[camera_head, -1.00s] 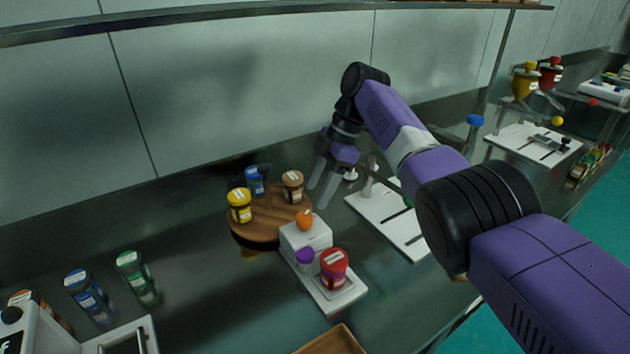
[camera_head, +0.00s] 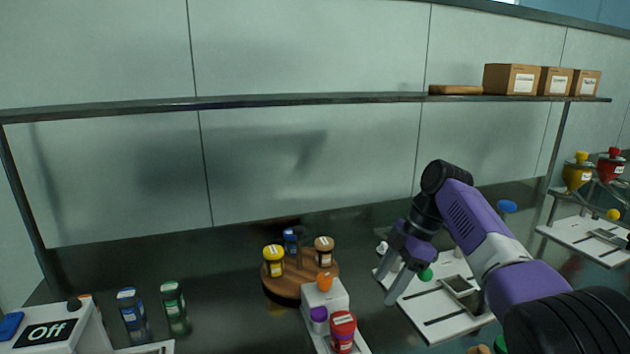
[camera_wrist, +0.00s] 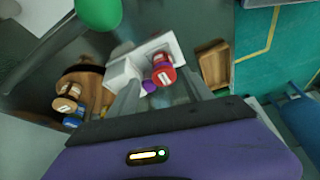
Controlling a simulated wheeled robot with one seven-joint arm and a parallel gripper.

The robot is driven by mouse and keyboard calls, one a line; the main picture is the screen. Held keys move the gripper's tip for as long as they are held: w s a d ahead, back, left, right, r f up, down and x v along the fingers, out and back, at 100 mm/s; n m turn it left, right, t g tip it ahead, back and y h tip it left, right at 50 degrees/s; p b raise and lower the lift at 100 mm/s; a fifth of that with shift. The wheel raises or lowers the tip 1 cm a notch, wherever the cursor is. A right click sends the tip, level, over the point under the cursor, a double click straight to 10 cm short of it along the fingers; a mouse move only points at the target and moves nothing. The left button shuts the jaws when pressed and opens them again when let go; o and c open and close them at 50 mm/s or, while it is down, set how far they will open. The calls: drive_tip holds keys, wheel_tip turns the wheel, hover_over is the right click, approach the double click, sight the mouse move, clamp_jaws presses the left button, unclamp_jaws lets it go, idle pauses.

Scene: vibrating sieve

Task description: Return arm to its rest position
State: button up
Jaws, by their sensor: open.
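My purple arm comes in from the lower right in the head view. My gripper (camera_head: 402,278) is open and empty, held above the bench between the white sieve device (camera_head: 341,300) and a white stand plate (camera_head: 432,318). In the wrist view the gripper's two grey fingers (camera_wrist: 163,92) are spread apart. The white device with the red-capped jar (camera_wrist: 164,72) shows beyond the fingers. That red jar (camera_head: 342,330) also stands on the device in the head view, with an orange knob (camera_head: 324,281) and a purple cap (camera_head: 318,314) beside it.
A round wooden rack (camera_head: 285,289) holds yellow, blue and brown jars. Blue (camera_head: 131,315) and green (camera_head: 173,307) jars stand left, near a box reading "Off" (camera_head: 50,335). A shelf (camera_head: 330,98) with cardboard boxes (camera_head: 511,78) runs above. Yellow and red funnels (camera_head: 577,175) stand right.

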drive_tip(key=w+r+m+t, duration=0.3)
drive_tip(key=w+m+t, duration=0.45)
drive_tip(key=w, duration=0.55)
drive_tip(key=s+a+f+m+t+h, duration=0.1)
drive_tip(key=s+a+f+m+t, duration=0.1)
drive_tip(key=s+f+m+t, duration=0.55)
drive_tip(key=s+d+f+m+t+h, duration=0.1)
drive_tip(key=s+f, duration=0.2)
drive_tip(key=s, duration=0.4)
drive_tip(key=s+d+f+m+t+h, duration=0.1)
drive_tip(key=s+f, duration=0.2)
drive_tip(key=s, duration=0.4)
drive_tip(key=s+d+r+m+g+p, duration=0.1)
drive_tip(key=s+d+r, duration=0.1)
drive_tip(key=s, duration=2.1)
drive_tip(key=s+d+r+h, duration=0.1)
drive_tip(key=s+d+r, duration=0.1)
drive_tip(key=s, duration=2.1)
drive_tip(key=shift+s+m+g+h+p, duration=0.2)
drive_tip(key=shift+m+g+h+p, duration=0.1)
drive_tip(key=shift+m+g+p, duration=0.1)
drive_tip(key=shift+d+f, duration=0.1)
drive_tip(key=shift+d, duration=0.1)
